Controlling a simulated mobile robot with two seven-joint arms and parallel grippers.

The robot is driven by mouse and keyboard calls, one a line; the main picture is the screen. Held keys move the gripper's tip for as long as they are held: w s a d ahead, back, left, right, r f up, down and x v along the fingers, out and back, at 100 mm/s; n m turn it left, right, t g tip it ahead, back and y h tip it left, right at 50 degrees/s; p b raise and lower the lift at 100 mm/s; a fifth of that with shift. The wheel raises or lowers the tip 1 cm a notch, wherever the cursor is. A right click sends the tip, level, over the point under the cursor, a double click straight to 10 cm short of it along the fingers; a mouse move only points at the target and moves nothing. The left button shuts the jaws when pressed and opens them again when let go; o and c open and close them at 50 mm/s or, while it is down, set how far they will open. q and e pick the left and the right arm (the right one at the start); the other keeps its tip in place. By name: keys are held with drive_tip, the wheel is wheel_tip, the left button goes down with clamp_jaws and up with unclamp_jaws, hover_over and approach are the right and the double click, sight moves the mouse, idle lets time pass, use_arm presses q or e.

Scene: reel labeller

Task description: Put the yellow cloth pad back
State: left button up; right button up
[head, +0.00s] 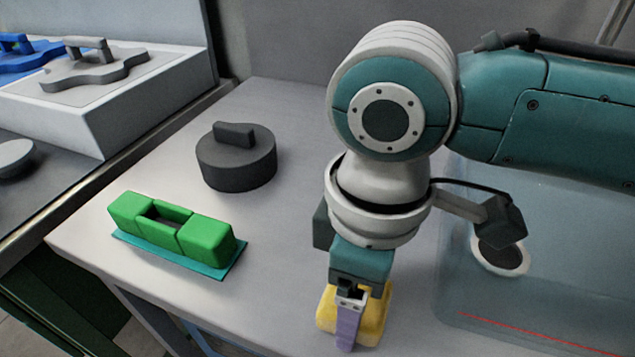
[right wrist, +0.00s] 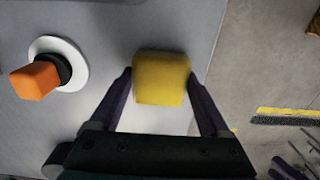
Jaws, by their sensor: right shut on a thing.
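The yellow cloth pad (head: 375,312) is at the near edge of the pale grey table (head: 290,290), a small block with rounded edges. My right gripper (head: 348,318) comes down over it from above, its violet fingers on either side. In the right wrist view the pad (right wrist: 162,78) sits between the two fingertips of my right gripper (right wrist: 160,88), which is shut on it. I cannot tell whether the pad touches the table or is just above it. My left gripper is not in view.
A green block piece on a teal base (head: 170,232) and a dark grey round piece with a handle (head: 236,168) stand left of the gripper. An orange-handled piece on a white disc (right wrist: 38,80) is near the pad. A clear panel (head: 560,290) stands at right.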

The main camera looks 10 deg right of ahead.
drive_tip(key=o, duration=1)
drive_tip(key=shift+f, duration=0.1)
wheel_tip(320, 180, up, 12)
drive_tip(key=p, duration=0.3)
drive_tip(key=s+a+f+m+t+y, duration=0.1)
drive_tip(key=s+a+f+m+y, duration=0.15)
drive_tip(key=s+a+y, duration=0.2)
drive_tip(key=s+d+f+m+t+h, duration=0.1)
drive_tip(key=s+d+m, duration=0.1)
drive_tip(key=d, duration=0.2)
drive_tip(key=s+d+f+m+h, duration=0.1)
drive_tip(key=s+d+m+h, duration=0.1)
drive_tip(key=d, duration=0.3)
drive_tip(key=s+d+f+m+t+h, duration=0.1)
drive_tip(key=s+d+m, duration=0.1)
drive_tip(key=s+d, duration=0.1)
drive_tip(key=shift+s+d+f+m+t, duration=0.1)
drive_tip(key=shift+s+d+m+t, duration=0.1)
drive_tip(key=shift+d, duration=0.25)
drive_tip(key=shift+s+d+f+m+t, duration=0.1)
drive_tip(key=shift+s+d+m, duration=0.05)
drive_tip(key=shift+d, duration=0.3)
